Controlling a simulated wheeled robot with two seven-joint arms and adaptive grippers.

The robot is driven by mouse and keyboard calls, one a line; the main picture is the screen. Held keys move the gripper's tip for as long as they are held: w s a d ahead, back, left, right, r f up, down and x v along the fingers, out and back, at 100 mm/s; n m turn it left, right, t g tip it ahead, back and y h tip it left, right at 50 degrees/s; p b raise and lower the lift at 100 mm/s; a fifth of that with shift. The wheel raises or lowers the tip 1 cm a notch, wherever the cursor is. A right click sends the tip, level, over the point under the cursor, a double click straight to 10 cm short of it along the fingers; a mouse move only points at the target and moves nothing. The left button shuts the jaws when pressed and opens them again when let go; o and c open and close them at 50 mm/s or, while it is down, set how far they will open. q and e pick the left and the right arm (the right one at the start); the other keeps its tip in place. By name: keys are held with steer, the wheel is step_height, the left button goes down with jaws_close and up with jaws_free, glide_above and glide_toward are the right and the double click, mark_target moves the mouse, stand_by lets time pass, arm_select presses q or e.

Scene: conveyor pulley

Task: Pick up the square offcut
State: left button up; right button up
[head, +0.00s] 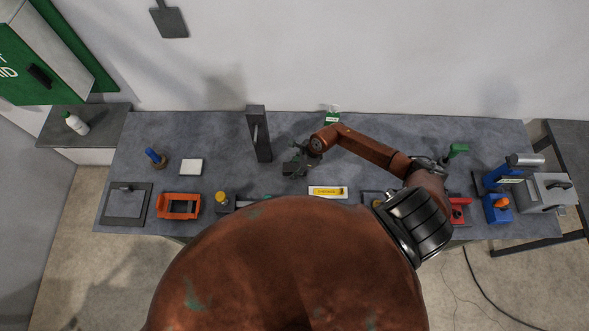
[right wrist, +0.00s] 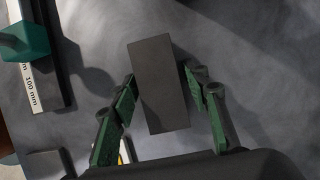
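A dark grey rectangular block (right wrist: 159,84), which I take to be the square offcut, lies between the fingers of my right gripper (right wrist: 162,82) in the right wrist view. The left finger is at or very near the block's side. A narrow gap shows between the block and the right finger, so the gripper looks open around it. In the head view my right gripper (head: 295,166) is low over the middle of the table. The block cannot be made out clearly there. My left gripper is not in view.
A tall dark post (head: 259,135) stands just left of the right gripper on the grey table (head: 225,150). A yellow-labelled item (head: 327,191) lies nearby. An orange frame (head: 179,206) and a white block (head: 191,167) are further left. Blue equipment (head: 497,208) stands at right.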

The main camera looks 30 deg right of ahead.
jaws_close()
stand_by(0.3)
steer(key=shift+r, duration=0.15)
